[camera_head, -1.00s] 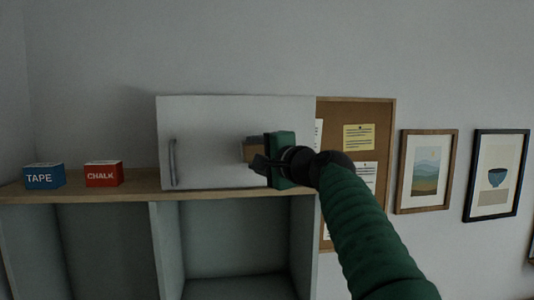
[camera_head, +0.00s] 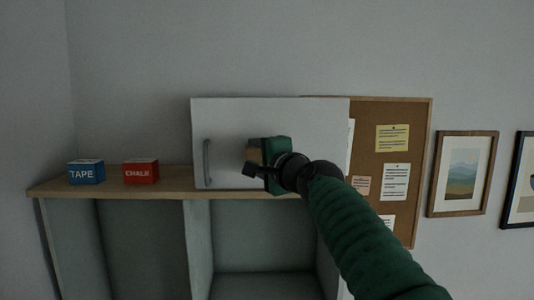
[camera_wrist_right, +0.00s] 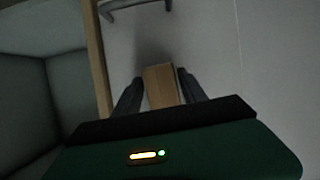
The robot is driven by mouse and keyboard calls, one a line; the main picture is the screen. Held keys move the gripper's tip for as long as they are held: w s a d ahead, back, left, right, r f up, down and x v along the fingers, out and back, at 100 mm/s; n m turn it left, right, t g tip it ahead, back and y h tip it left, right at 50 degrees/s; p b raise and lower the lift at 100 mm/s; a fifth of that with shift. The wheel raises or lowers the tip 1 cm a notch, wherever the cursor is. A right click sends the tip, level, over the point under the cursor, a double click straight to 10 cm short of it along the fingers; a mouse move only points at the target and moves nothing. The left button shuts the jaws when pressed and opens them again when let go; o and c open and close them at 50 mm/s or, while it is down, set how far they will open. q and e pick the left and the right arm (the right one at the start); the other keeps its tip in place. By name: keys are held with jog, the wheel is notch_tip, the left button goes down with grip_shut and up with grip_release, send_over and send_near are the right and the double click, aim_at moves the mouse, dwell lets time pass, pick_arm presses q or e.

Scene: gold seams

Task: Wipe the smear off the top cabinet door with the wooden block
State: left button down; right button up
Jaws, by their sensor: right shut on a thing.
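The top cabinet door (camera_head: 230,125) is a pale grey panel with a dark vertical handle (camera_head: 207,163) on its left side. My right gripper (camera_head: 253,158) is shut on the wooden block (camera_head: 254,153) in front of the door's middle. In the right wrist view the block (camera_wrist_right: 161,86) sits between the two dark fingers, its far end close to the door. I cannot tell whether it touches the door. A faint dark patch (camera_wrist_right: 150,48) shows on the door just past the block; I cannot tell smear from shadow. My left gripper is not in view.
A blue TAPE box (camera_head: 86,172) and a red CHALK box (camera_head: 141,171) stand on the wooden shelf (camera_head: 60,187) left of the door. Open compartments lie below. A cork board (camera_head: 415,150) and framed pictures (camera_head: 463,174) hang at right.

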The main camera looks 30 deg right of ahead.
jog(key=shift+s+a+f, duration=0.1)
jog(key=shift+s+a, duration=0.25)
jog(key=shift+s, duration=0.15)
jog(key=s, duration=0.1)
jog(key=s+a, duration=0.2)
jog(key=shift+s, duration=0.35)
jog(key=shift+s+a, duration=0.25)
jog(key=shift+a, duration=0.1)
jog(key=shift+s+a+p, duration=0.25)
jog(key=shift+s+a, duration=0.05)
jog(key=shift+s, duration=0.4)
jog(key=shift+s+a+p, duration=0.2)
jog(key=shift+s+a, duration=0.1)
jog(key=shift+s, duration=0.35)
jog(key=shift+w, duration=0.35)
